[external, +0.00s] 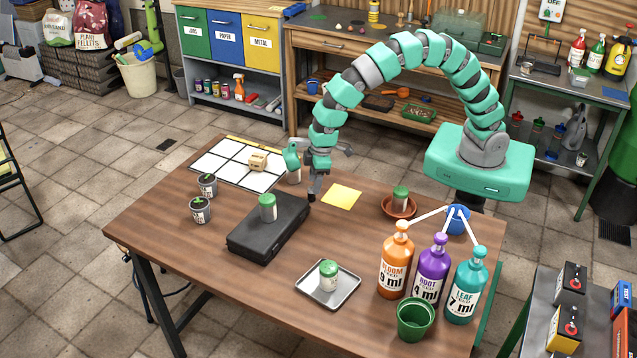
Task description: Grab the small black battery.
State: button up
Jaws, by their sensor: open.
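Black battery-like boxes stand on a grey bench at the lower right. I cannot tell for certain which is the small black battery. My gripper (316,188) is open and points down over the wooden table (190,225), left of the yellow note and close to the far end of a black case (250,240). It is far from the boxes and appears empty.
A green-topped jar (268,208) stands on the case, another on a metal tray (352,279), another on a red saucer (412,209). Orange (396,262), purple (432,272) and teal (467,287) bottles and a green cup (414,318) stand between my gripper and the bench.

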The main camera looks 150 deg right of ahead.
aim_at(312, 188)
jog(key=f, duration=0.2)
jog(key=d+f, duration=0.1)
jog(key=f, duration=0.2)
jog(key=shift+w+d, duration=0.1)
jog(key=c, duration=1.1)
grip_shut()
jog(key=shift+r, duration=0.15)
